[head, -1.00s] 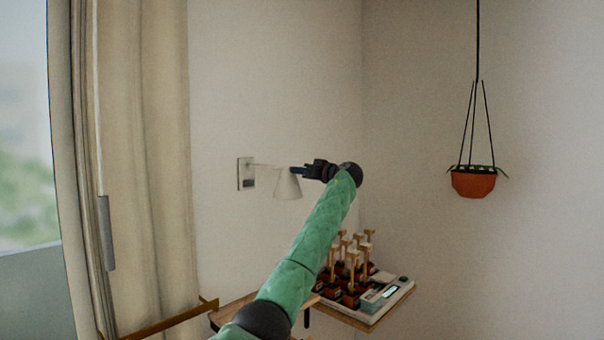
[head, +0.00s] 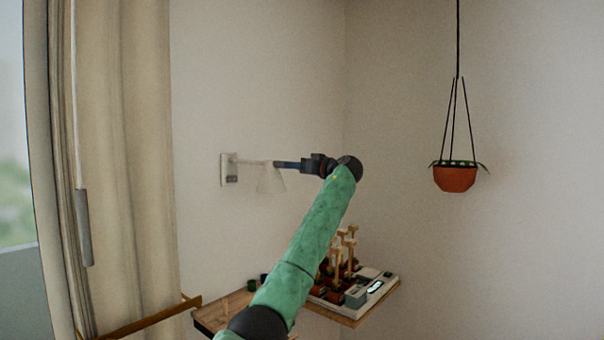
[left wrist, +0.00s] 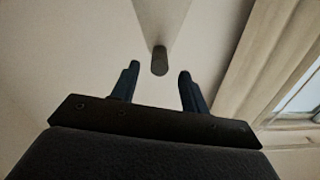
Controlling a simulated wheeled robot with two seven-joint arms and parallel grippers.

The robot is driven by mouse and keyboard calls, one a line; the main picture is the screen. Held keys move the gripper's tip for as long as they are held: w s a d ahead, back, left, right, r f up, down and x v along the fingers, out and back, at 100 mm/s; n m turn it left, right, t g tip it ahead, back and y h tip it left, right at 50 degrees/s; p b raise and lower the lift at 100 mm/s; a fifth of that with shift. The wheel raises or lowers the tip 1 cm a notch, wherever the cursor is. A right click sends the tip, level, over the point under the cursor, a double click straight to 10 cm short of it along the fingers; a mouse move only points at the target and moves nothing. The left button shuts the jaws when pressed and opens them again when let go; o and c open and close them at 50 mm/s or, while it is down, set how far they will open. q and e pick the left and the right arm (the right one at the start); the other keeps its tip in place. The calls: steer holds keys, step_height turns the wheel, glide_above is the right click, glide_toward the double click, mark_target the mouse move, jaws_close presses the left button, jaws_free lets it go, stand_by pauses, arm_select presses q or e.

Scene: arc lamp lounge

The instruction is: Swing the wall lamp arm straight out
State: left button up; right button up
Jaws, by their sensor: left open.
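The wall lamp has a pale square wall plate (head: 229,169), a thin arm (head: 252,162) reaching right from it, and a pale cone shade (head: 270,180) hanging at the arm's end. My left gripper (head: 276,164) comes from the right, its dark blue fingertips at the top of the shade. In the left wrist view the left gripper (left wrist: 158,77) is open. A dark rounded cylinder end (left wrist: 159,61) shows just beyond the gap between its fingers, below a grey tapering shape. I cannot tell whether the fingers touch the lamp. My right gripper is not in view.
A wooden table (head: 235,306) stands below the lamp, with a white device (head: 379,286) and several wooden hammer-like pieces on it. A beige curtain (head: 125,150) hangs at left. An orange hanging pot (head: 455,178) is at right. The wall above the lamp is bare.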

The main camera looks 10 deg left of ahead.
arm_select(q)
steer(key=shift+b+v, duration=0.3)
steer(key=shift+v, duration=0.8)
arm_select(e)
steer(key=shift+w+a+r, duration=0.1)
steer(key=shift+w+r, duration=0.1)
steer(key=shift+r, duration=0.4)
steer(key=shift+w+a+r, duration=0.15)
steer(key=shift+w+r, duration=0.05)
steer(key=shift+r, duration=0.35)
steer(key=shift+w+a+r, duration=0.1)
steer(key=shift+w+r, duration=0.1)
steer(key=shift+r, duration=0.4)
